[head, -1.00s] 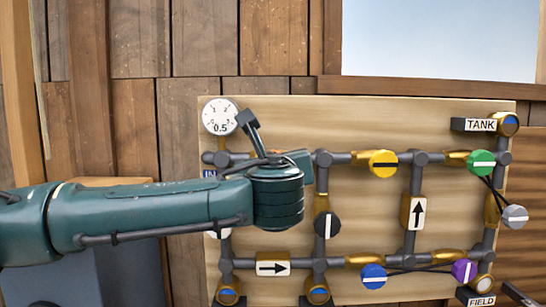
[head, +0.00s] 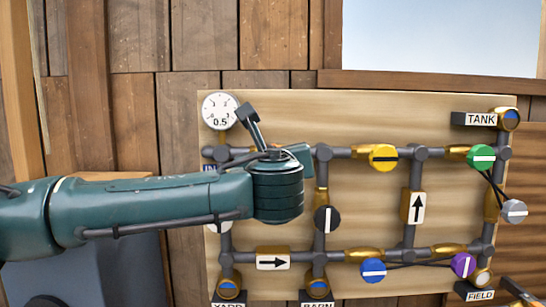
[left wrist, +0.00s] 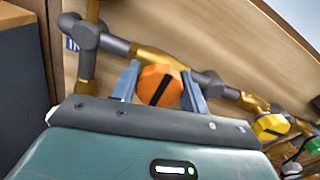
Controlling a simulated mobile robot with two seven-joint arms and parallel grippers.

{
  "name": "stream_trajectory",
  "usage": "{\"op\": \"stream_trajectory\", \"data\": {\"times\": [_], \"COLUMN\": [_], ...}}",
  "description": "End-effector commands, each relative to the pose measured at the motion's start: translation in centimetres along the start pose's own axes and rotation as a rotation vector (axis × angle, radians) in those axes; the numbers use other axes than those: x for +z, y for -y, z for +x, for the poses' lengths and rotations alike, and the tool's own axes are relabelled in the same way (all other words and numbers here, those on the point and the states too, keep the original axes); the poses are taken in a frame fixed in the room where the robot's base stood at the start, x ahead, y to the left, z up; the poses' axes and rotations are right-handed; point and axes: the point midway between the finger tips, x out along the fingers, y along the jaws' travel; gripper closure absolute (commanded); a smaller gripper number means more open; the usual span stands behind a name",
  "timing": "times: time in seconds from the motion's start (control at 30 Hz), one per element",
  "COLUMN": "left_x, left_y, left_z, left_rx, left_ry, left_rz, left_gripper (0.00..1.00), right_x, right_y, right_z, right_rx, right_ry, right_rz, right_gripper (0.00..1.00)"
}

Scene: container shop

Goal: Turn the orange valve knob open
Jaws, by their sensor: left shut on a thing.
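The orange valve knob (left wrist: 159,86) shows in the left wrist view, with a black stripe across its face. It sits on a brass valve body in the upper pipe. The two fingers of my left gripper (left wrist: 165,88) are on either side of it, shut on it. The black stripe runs at a slant to the pipe in this tilted view. In the head view my left arm and wrist (head: 277,190) cover the orange knob, so it is hidden there.
The wooden board (head: 270,115) carries grey pipes, a gauge (head: 220,111) and other knobs: yellow (head: 383,156), green (head: 481,157), black (head: 327,219), blue (head: 373,271), purple (head: 463,265) and grey (head: 514,211). Thin black rods link green to grey and blue to purple.

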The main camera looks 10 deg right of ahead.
Motion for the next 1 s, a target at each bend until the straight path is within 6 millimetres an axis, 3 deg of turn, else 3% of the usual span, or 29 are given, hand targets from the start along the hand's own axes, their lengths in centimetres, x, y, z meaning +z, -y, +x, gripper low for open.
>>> {"op": "stream_trajectory", "data": {"times": [0.37, 1.0], "left_x": [-0.4, -0.5], "left_y": [-0.1, -0.3], "left_z": [0.0, 0.0], "left_rx": [0.0, 0.002], "left_ry": [-0.003, -0.004], "left_rz": [-0.168, -0.764], "left_gripper": [0.78, 0.78], "right_x": [0.5, 0.6], "right_y": [0.4, 1.4], "right_z": [0.7, 1.4], "right_rx": [-0.01, -0.051], "right_ry": [-0.015, -0.078], "right_rz": [-0.001, -0.027], "right_gripper": [0.64, 0.64]}}
